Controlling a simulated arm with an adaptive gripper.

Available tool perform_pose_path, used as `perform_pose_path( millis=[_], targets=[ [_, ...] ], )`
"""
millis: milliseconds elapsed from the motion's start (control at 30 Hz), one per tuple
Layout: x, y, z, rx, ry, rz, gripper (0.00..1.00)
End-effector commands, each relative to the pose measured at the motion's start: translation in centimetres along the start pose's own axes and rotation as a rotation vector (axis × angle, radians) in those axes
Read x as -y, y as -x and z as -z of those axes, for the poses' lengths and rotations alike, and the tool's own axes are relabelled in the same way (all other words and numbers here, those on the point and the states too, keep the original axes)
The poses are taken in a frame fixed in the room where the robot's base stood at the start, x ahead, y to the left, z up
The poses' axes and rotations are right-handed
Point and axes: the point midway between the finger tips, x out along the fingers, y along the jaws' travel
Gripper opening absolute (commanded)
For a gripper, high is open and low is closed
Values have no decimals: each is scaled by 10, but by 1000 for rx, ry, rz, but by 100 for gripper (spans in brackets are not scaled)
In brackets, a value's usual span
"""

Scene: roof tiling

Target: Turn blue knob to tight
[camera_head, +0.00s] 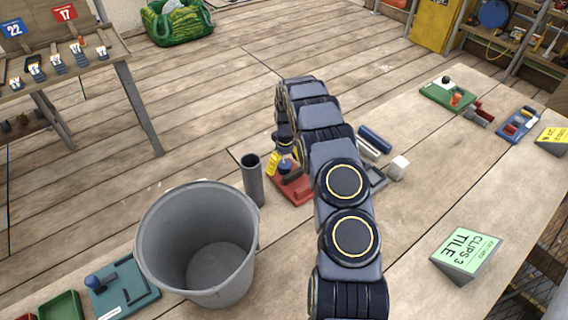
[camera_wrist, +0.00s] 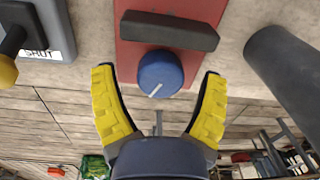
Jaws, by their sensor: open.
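The blue knob (camera_wrist: 160,74) is round with a white pointer line and sits on a red base plate (camera_wrist: 130,62) below a dark bar. My gripper (camera_wrist: 160,100) has two yellow-padded fingers, spread open on either side of the knob in the wrist view, with gaps at both sides. In the head view my gripper (camera_head: 272,160) is beside the blue knob (camera_head: 284,166) on the red plate (camera_head: 296,190), partly hidden by my arm. No tight mark is readable in either view.
A dark grey tube (camera_wrist: 288,75) stands close on the right in the wrist view; it also shows in the head view (camera_head: 253,182). A grey device labelled "SHUT" (camera_wrist: 50,40) is on the left. A large grey bucket (camera_head: 165,250) stands nearby. Bench space at right is partly clear.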

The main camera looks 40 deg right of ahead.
Motion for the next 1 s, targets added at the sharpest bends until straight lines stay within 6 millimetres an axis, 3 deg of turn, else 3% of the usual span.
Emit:
perform_pose_path(
  millis=[67, 100, 233, 667, 1000],
  targets=[
    [0, 0, 0, 0, 0, 0, 74],
    [0, 0, 0, 0, 0, 0, 65],
    [0, 0, 0, 0, 0, 0, 10],
    [0, 0, 0, -2, -56, -1, 10],
    [0, -1, 0, -12, -293, -1, 10]
  ],
)
